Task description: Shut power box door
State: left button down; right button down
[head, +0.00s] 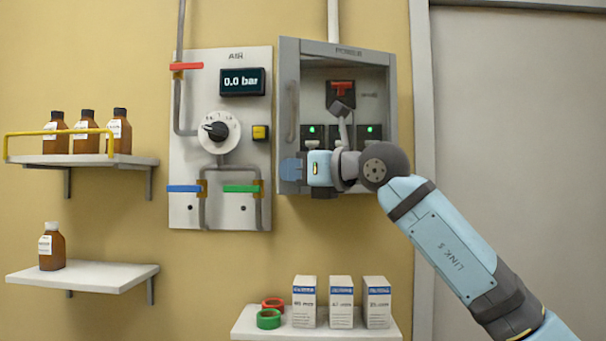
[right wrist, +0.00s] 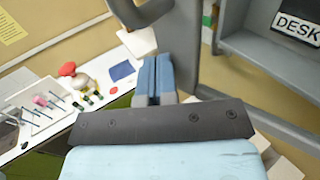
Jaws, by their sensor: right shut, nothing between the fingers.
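The grey power box (head: 391,120) is mounted on the yellow wall. Its door (head: 290,75) stands open, swung out on the box's left side and seen nearly edge-on, with a curved handle (head: 293,103). Inside are a red switch and green-lit switches. My right gripper (head: 289,169) is shut and empty, its blue fingertips at the door's lower part. In the right wrist view the closed blue fingers (right wrist: 154,76) are beside the grey door panel (right wrist: 184,45); I cannot tell whether they touch it. My left gripper is not in view.
The AIR panel (head: 236,140) with dial and valves is just left of the door. Shelves with brown bottles (head: 85,132) are farther left. A lower shelf (head: 255,326) holds white boxes and tape rolls. A cluttered white table (right wrist: 62,105) shows in the wrist view.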

jog(key=w+a+m+t+h+p, duration=0.1)
jog(key=w+a, duration=0.1)
jog(key=w, duration=0.6)
jog(key=shift+w+t, duration=0.35)
jog(key=shift+t, duration=0.05)
jog(key=shift+r, duration=0.2)
